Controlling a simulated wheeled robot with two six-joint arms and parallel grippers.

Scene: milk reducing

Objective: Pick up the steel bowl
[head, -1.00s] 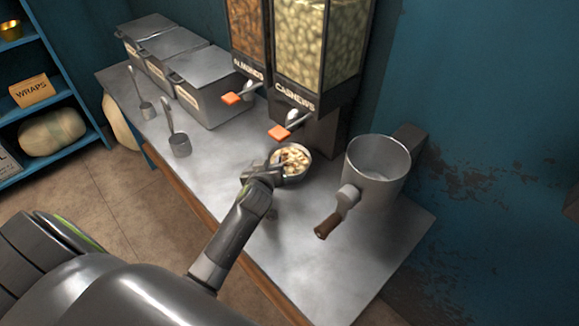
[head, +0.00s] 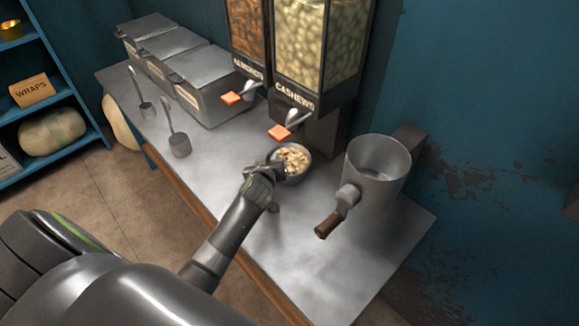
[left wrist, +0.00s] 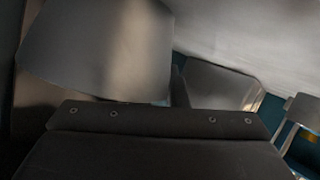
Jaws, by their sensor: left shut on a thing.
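The steel bowl (head: 303,168) holds pale cashews and sits on or just above the metal counter (head: 262,240), below the cashew dispenser. My left gripper (head: 279,166) is at the bowl's near left side and is shut on its rim. In the left wrist view a large smooth metal surface (left wrist: 100,50), apparently the bowl, fills the upper left close to the gripper. The fingertips are partly hidden against the bowl. My right gripper does not show.
A large metal pot with a wooden-handled crank (head: 378,170) stands right of the bowl. The dispensers (head: 315,45) rise behind it. Two ladles (head: 180,145) and lidded bins (head: 208,85) are on the left. The counter's front is clear.

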